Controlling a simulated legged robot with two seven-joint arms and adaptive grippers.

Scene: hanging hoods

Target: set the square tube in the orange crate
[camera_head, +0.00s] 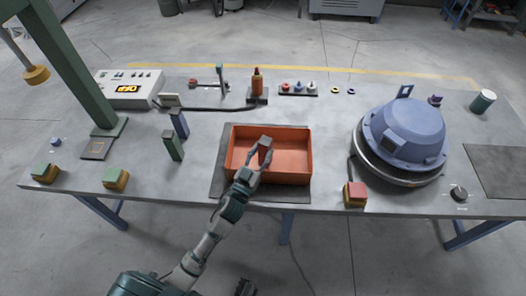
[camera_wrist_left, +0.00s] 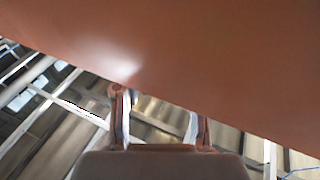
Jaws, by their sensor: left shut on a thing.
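The orange crate (camera_head: 288,177) stands on a dark mat near the front middle of the table. I cannot tell whether the piece touches the crate. In the left wrist view, the fingers of my left gripper (camera_wrist_left: 160,115) stand apart under a large orange-brown surface (camera_wrist_left: 190,50) that hides what lies beyond.
A green post (camera_head: 75,70) rises at the left. Small parts line the back.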

